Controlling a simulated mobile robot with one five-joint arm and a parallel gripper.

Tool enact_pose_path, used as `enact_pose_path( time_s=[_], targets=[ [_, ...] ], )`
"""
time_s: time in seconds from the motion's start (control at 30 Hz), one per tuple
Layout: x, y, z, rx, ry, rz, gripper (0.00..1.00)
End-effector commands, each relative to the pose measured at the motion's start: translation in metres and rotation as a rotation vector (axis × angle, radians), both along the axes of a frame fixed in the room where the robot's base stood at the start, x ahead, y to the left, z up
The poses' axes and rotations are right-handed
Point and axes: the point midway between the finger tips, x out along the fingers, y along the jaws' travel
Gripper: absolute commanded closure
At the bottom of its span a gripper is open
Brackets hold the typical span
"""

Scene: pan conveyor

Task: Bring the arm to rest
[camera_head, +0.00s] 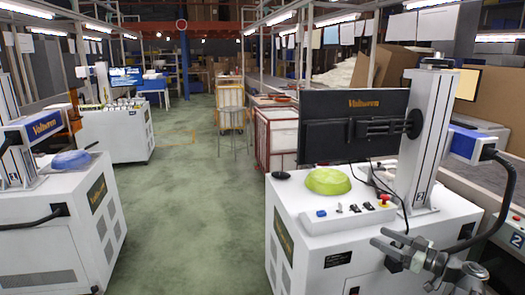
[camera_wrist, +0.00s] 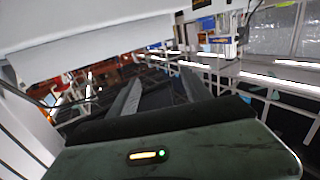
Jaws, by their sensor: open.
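My gripper (camera_head: 378,241) shows at the lower right of the head view, in front of the white machine cabinet (camera_head: 345,218). Its two fingers are apart, with nothing seen between them, and they point left. In the wrist view my gripper (camera_wrist: 160,80) shows as two dark grey fingers spread apart, empty. The wrist picture is tilted, with racks and lights of the hall beyond the fingers. Most of my arm behind the gripper is out of view.
A green bowl (camera_head: 328,181), a monitor (camera_head: 352,125) and small controls stand on the right cabinet. A blue bowl (camera_head: 71,159) lies on the left cabinet (camera_head: 45,218). A wheeled cart (camera_head: 230,105) stands farther back. The green floor (camera_head: 185,210) between the cabinets is clear.

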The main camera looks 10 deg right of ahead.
Motion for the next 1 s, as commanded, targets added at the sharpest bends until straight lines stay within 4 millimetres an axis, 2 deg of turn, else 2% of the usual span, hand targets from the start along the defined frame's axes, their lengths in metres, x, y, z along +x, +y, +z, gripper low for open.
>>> enact_pose_path(
  time_s=[0.03, 0.07, 0.13, 0.17, 0.2, 0.27, 0.3, 0.4, 0.5, 0.53, 0.63, 0.7, 0.77, 0.83, 0.9, 1.0],
  targets=[
    [0.014, 0.031, -0.005, -0.012, 0.015, 0.053, 0.43],
    [0.022, 0.05, -0.008, -0.023, 0.027, 0.086, 0.43],
    [0.04, 0.101, -0.021, -0.059, 0.066, 0.173, 0.43],
    [0.046, 0.126, -0.028, -0.077, 0.091, 0.215, 0.43],
    [0.053, 0.159, -0.039, -0.1, 0.133, 0.27, 0.43],
    [0.058, 0.209, -0.058, -0.138, 0.21, 0.35, 0.43],
    [0.058, 0.242, -0.071, -0.165, 0.271, 0.399, 0.43],
    [0.05, 0.312, -0.106, -0.241, 0.444, 0.496, 0.43],
    [0.033, 0.364, -0.141, -0.331, 0.633, 0.541, 0.43],
    [0.027, 0.376, -0.151, -0.359, 0.69, 0.542, 0.43],
    [0.008, 0.403, -0.181, -0.462, 0.883, 0.502, 0.43],
    [-0.005, 0.407, -0.2, -0.53, 1.018, 0.422, 0.43],
    [-0.013, 0.401, -0.212, -0.577, 1.121, 0.326, 0.43],
    [-0.019, 0.382, -0.223, -0.611, 1.231, 0.175, 0.43],
    [-0.022, 0.354, -0.229, -0.616, 1.324, 0.0, 0.43],
    [-0.026, 0.322, -0.233, -0.594, 1.419, -0.24, 0.43]
  ],
)
